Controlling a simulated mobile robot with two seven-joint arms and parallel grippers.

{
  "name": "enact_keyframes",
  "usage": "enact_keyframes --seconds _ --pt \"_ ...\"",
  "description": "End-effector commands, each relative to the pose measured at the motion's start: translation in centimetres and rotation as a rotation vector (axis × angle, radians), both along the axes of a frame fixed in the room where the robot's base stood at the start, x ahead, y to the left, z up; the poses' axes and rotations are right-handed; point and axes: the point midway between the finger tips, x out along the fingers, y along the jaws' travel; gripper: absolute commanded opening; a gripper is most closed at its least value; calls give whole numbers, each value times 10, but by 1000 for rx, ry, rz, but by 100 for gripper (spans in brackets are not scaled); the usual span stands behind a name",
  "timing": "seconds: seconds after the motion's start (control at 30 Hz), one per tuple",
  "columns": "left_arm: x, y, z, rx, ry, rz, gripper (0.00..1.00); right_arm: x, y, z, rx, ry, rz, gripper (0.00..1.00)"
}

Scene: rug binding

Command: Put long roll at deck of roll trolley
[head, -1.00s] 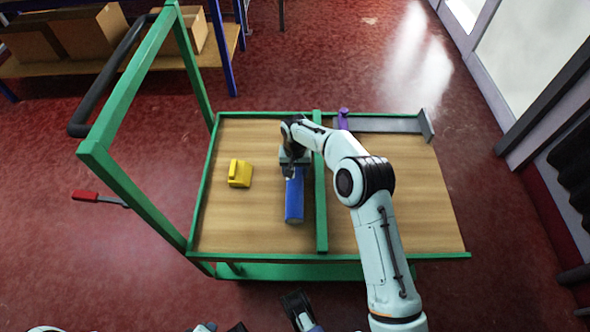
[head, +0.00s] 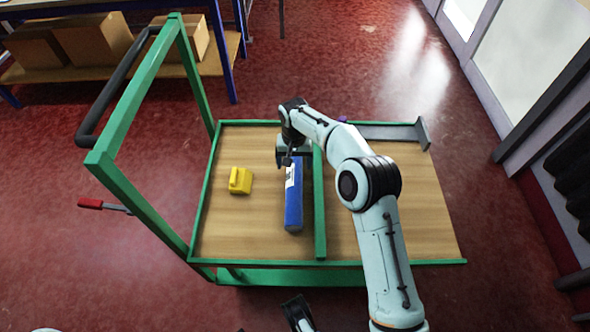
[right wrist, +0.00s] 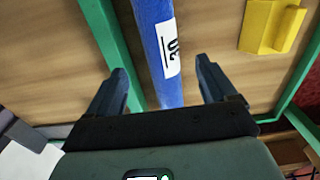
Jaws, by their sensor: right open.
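The long roll (head: 293,205) is blue with a white label. It lies on the wooden deck (head: 392,225) of the green-framed roll trolley, just left of the green middle bar. My right gripper (head: 288,164) is at the roll's far end. In the right wrist view the roll (right wrist: 158,45) with its label reading "30" runs between the two spread fingers (right wrist: 165,85), with a gap on each side. The right gripper is open. My left gripper (head: 298,312) shows only in part at the bottom edge of the head view, and its jaws are unclear.
A yellow block-like tool (head: 240,181) lies on the deck left of the roll. A grey metal angle piece (head: 385,131) lies at the far right edge. The trolley's green handle frame (head: 145,95) stands on the left. The right deck is mostly clear.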

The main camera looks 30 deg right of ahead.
Motion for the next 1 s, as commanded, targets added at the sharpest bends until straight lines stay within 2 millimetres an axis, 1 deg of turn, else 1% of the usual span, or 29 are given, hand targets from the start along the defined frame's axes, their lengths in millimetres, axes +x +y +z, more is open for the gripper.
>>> enact_keyframes --seconds 0.03,0.1,0.23,0.8,0.87,0.9,0.97,1.0 --pt "-3 -2 3 -4 7 -3 43 1 0 10 0 -2 0 85" --pt "-6 -3 5 -8 16 -7 43 0 0 19 -1 -1 -1 85" --pt "-9 -5 6 -12 24 -10 43 0 -1 27 -1 0 -1 85" --pt "-10 -5 6 -12 25 -9 43 0 0 28 0 2 0 85" --pt "-8 -4 6 -12 22 5 43 -3 6 24 7 16 0 85" --pt "-7 -3 7 -12 18 25 43 -8 13 20 17 35 0 85" --pt "-3 0 8 -12 7 75 43 -19 31 8 38 86 -4 85" --pt "1 2 9 -14 -2 121 43 -30 48 -1 57 131 -8 85"
